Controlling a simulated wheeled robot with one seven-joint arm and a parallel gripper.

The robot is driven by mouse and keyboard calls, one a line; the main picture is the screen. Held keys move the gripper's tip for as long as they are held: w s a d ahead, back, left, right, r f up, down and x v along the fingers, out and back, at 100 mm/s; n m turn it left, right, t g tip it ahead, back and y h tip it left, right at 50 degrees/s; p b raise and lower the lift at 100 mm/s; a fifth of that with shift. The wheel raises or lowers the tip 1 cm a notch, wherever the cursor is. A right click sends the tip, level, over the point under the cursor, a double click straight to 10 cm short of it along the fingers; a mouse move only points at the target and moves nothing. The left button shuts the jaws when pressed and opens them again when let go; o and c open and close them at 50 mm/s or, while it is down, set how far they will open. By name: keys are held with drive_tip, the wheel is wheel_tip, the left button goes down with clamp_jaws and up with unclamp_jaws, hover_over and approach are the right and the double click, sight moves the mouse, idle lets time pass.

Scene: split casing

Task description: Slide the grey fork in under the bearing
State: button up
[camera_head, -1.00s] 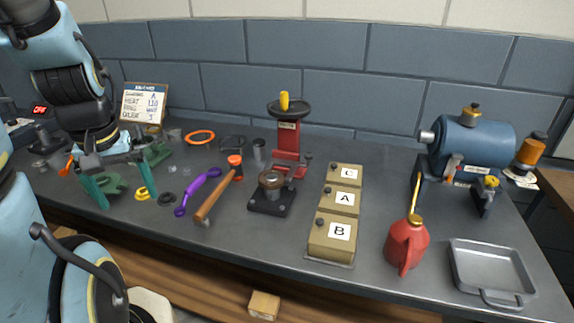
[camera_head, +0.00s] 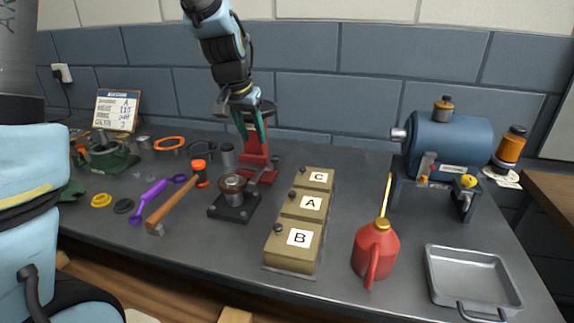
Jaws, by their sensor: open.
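The bearing looks to be the ring-shaped part (camera_head: 233,183) on top of a black square block (camera_head: 236,207) at mid-bench. I cannot make out a fork under it. A dark grey, open-frame piece (camera_head: 201,148) lies flat near the wall, left of the press; it may be the grey fork, but it is too small to be sure. My gripper (camera_head: 252,137) hangs fingers down, its green fingers apart and empty. It is in front of the red press (camera_head: 257,157), above and behind the bearing, and hides part of the press.
A hammer (camera_head: 178,203) and purple tool (camera_head: 150,200) lie left of the block. Boxes marked C, A and B (camera_head: 291,250) stand to its right. A red oil can (camera_head: 375,252), tray (camera_head: 432,280) and blue motor (camera_head: 447,143) are farther right. A green casing (camera_head: 112,158) sits left.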

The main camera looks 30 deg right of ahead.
sight(274, 157)
drive_tip(key=shift+m, duration=0.3)
drive_tip(key=d+f, duration=0.2)
drive_tip(key=f, duration=0.1)
drive_tip(key=w+d+f+p, duration=0.1)
drive_tip(key=d+f, duration=0.1)
drive_tip(key=f, duration=0.1)
drive_tip(key=w+d+f+p, duration=0.1)
drive_tip(key=d+f, duration=0.1)
drive_tip(key=f, duration=0.1)
drive_tip(key=shift+d+f, duration=0.4)
clamp_jaws()
idle(0.9)
